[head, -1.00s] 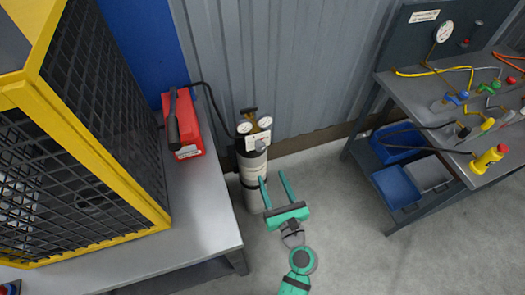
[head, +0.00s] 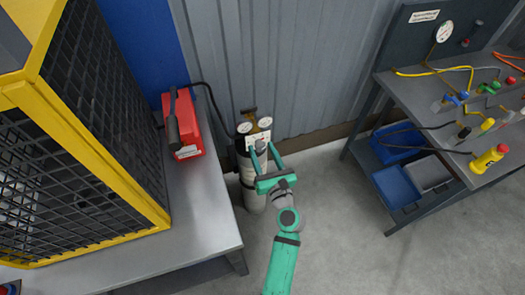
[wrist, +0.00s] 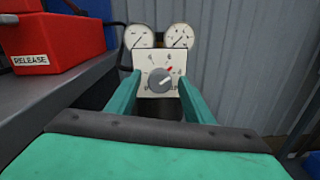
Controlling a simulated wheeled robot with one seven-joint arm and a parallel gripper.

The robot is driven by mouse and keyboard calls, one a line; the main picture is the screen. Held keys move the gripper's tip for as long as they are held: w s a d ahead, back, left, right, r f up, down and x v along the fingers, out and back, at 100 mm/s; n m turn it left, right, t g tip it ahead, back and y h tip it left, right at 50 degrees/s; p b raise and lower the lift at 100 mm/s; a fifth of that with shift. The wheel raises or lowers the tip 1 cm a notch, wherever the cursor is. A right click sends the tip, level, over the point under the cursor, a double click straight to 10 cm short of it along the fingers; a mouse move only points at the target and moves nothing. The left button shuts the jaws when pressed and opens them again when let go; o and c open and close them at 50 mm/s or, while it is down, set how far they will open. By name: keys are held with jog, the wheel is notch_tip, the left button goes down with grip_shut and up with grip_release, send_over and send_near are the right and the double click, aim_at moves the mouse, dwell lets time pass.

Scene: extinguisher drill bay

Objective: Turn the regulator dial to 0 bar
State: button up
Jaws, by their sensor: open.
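The regulator dial (wrist: 161,80) is a round grey knob with a red pointer mark, on a white scale plate (wrist: 149,56). The red mark points up and to the right; the scale's numbers are too small to read surely. The plate is on a grey gas cylinder (head: 250,195) with two round gauges (head: 244,127) above it. My gripper (head: 263,147) is open, its green fingers pointing at the plate. In the wrist view the fingers (wrist: 156,88) are on either side of the dial, apart from it. Whether they reach as far as the dial I cannot tell.
A red box (head: 185,125) with a black handle and hose stands on the grey bench (head: 205,210) at left. A yellow-framed mesh cage (head: 90,130) is beside it. A workbench (head: 420,100) with hoses and fittings is at right. The floor (head: 340,210) between is clear.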

jog(key=shift+w, duration=0.1)
jog(key=c, duration=1)
jog(key=shift+c, duration=0.2)
